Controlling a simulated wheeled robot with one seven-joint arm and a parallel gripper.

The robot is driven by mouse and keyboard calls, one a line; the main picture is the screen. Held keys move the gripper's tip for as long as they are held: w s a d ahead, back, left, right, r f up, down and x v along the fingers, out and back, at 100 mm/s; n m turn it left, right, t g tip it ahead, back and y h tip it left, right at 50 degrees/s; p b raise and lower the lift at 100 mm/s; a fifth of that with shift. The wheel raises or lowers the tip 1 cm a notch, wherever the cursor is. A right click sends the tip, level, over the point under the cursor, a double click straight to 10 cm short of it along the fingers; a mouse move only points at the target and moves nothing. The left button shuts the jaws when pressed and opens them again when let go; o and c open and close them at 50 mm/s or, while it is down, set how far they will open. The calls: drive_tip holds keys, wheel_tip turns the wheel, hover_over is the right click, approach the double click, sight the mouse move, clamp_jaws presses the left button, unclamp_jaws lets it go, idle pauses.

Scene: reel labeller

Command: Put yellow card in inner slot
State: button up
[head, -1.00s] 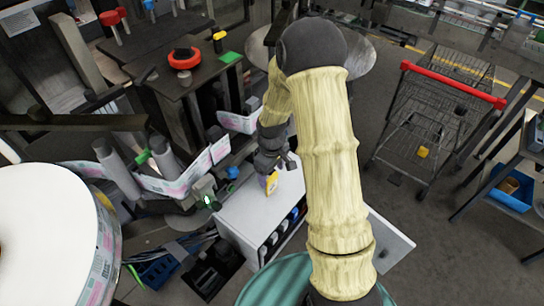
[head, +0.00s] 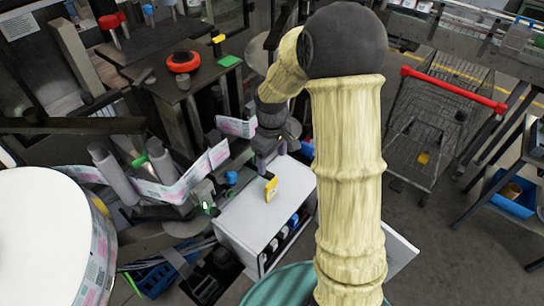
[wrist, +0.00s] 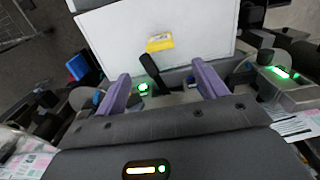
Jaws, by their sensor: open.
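The yellow card (head: 271,189) stands on the white top of a cabinet (head: 245,212), near the middle. It also shows in the wrist view (wrist: 160,43), with a pale patch on its upper part. My gripper (head: 272,152) is behind and above the card, clear of it. In the wrist view, its purple fingers (wrist: 162,86) are wide apart with no card between them. I cannot make out the inner slot, nor whether the card's lower edge sits in one.
The labeller's rollers and printed label web (head: 180,185) stand left of the cabinet. A large white reel (head: 45,235) fills the lower left. A dark stand with a red ring (head: 183,62) is behind. A wire cart (head: 435,125) stands on the floor at right.

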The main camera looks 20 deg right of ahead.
drive_tip(key=s+r+m+t, duration=0.1)
drive_tip(key=s+r+m, duration=0.1)
drive_tip(key=s, duration=0.5)
drive_tip(key=s+r+m+t, duration=0.1)
drive_tip(key=s+r+m, duration=0.1)
drive_tip(key=s+m, duration=0.3)
drive_tip(key=shift+s+r+t, duration=0.3)
drive_tip(key=shift+s, duration=0.95)
drive_tip(key=shift+a, duration=0.1)
drive_tip(key=shift+c, duration=0.4)
drive_tip(key=shift+f+b, duration=0.3)
drive_tip(key=c, duration=0.4)
drive_tip(key=shift+s+b+x, duration=0.2)
drive_tip(key=shift+b+x, duration=0.75)
drive_tip(key=shift+c, duration=1.3)
drive_tip(key=shift+r, duration=0.1)
